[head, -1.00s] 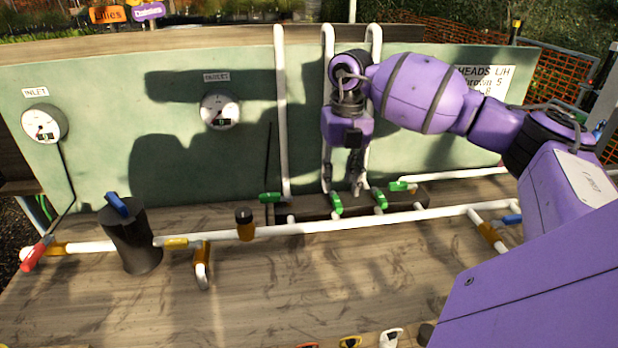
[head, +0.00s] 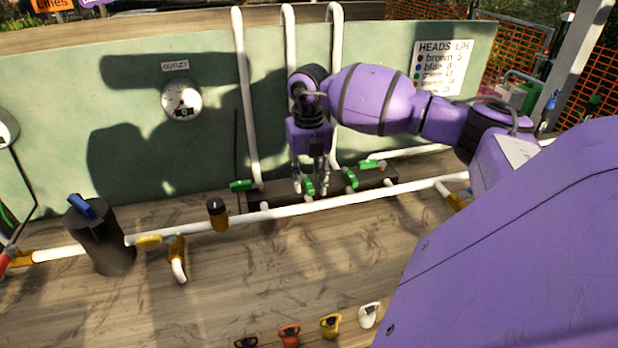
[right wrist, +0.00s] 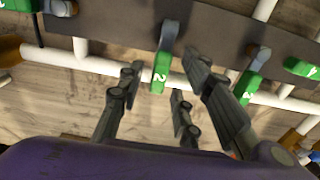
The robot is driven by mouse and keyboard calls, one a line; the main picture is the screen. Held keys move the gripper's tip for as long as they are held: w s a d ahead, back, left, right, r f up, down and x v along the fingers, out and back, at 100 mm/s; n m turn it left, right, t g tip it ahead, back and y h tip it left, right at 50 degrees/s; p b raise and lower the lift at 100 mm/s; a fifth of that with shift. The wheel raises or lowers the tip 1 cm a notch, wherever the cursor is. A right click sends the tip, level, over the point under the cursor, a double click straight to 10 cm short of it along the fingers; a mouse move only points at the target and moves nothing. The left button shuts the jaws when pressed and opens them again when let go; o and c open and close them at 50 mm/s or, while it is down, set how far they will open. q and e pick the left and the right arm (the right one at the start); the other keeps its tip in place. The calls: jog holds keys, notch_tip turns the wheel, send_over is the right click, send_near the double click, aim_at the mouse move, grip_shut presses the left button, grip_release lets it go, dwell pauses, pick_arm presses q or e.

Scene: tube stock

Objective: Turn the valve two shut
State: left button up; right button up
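Valve two is the green handle marked 2 (right wrist: 160,77) in the right wrist view. It also shows in the head view (head: 309,186), on the dark manifold block, pointing out toward the front. My right gripper (head: 310,181) is open and low over the manifold, with fingers on either side of that handle. In the right wrist view the gripper (right wrist: 164,78) has the handle between its spread fingers, with gaps visible on both sides. Whether any finger touches it is not clear. My left gripper is not in view.
Green handle 3 (head: 351,178) is close on the right, with handle 4 (head: 373,165) beyond it. Another green handle (head: 240,185) lies to the left. A long white pipe (head: 330,199) runs in front. White riser pipes (head: 245,95) stand against the green panel behind.

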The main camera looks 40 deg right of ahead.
grip_shut()
